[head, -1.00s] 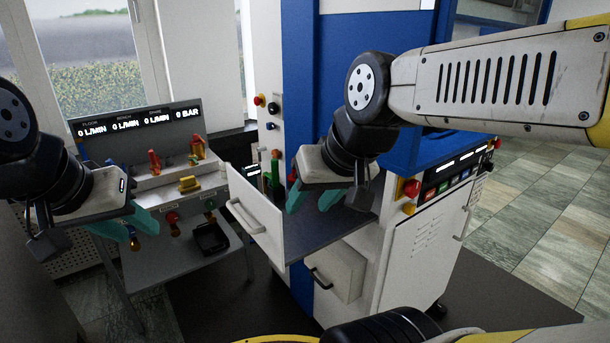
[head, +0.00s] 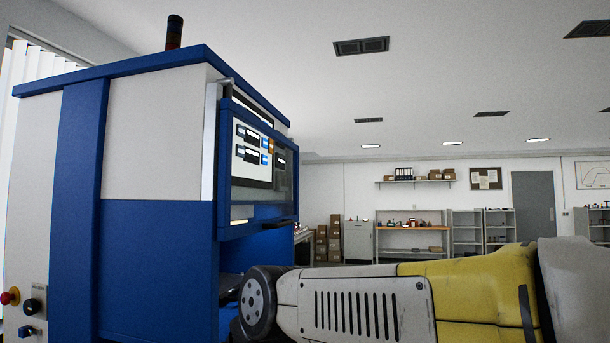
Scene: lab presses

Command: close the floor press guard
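The floor press (head: 150,235) is a tall blue and white cabinet filling the left of the head view. On its right-hand face is a blue-framed see-through panel (head: 284,205), which looks like the guard. It sits high, with a dark bar along its lower edge and an open gap below it. A screen shows on or through the panel. My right arm comes in from the right, below the panel, its dark wrist joint near the gap. My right gripper is out of sight and my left gripper is outside the view.
A red stop button (head: 10,296) and a black knob (head: 32,306) sit on the press at lower left. A dark beacon (head: 174,32) stands on top. Shelves (head: 412,236) and cardboard boxes (head: 328,240) are far off along the back wall.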

